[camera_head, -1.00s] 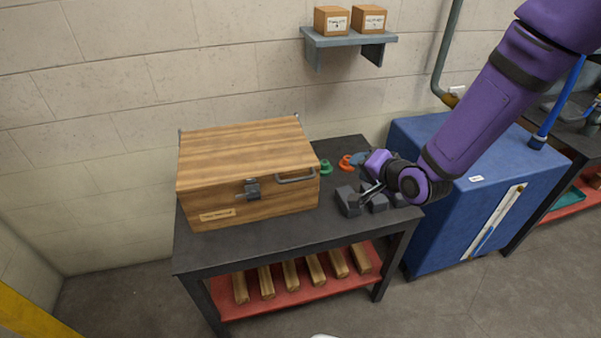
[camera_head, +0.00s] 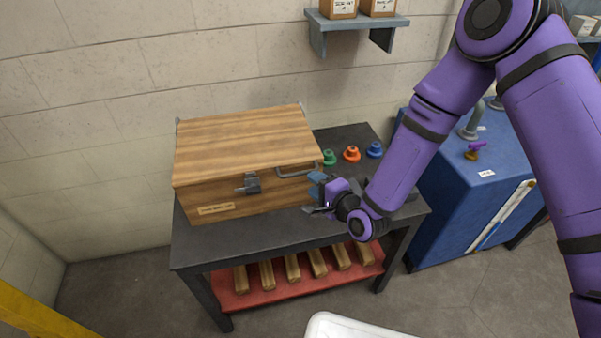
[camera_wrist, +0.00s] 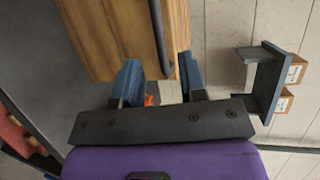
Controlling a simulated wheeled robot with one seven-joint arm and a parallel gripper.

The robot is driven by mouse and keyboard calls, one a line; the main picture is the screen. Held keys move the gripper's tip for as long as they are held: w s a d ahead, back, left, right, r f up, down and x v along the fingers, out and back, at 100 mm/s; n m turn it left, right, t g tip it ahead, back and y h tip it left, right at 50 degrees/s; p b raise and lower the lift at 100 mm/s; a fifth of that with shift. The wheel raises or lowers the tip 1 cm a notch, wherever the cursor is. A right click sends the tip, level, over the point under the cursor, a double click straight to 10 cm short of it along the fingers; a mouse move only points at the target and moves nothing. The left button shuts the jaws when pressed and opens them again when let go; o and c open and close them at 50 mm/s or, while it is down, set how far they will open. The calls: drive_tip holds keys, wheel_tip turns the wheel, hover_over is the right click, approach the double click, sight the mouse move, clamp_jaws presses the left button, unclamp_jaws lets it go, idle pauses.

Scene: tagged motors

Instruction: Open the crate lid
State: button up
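The wooden crate (camera_head: 245,150) stands on the left of the dark table, its lid (camera_head: 245,142) down and shut. A grey metal latch (camera_head: 251,184) is on its front face. A grey bar handle (camera_head: 300,171) is at the right of the lid's front edge; it also shows in the wrist view (camera_wrist: 158,38). My gripper (camera_head: 316,191) is just right of the crate's front right corner, close to the handle. In the wrist view its two blue fingers (camera_wrist: 160,78) are apart with nothing between them, and the handle lies beyond the fingertips.
Green (camera_head: 329,158), orange (camera_head: 352,153) and blue (camera_head: 375,149) knobs stand at the back of the table (camera_head: 270,238). A blue cabinet (camera_head: 470,205) is on the right. A wall shelf (camera_head: 358,24) with boxes hangs above. Several wooden blocks lie on the lower red shelf (camera_head: 300,285).

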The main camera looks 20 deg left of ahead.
sight(302, 174)
drive_tip(key=x, duration=0.7)
drive_tip(key=shift+w, duration=0.1)
clamp_jaws()
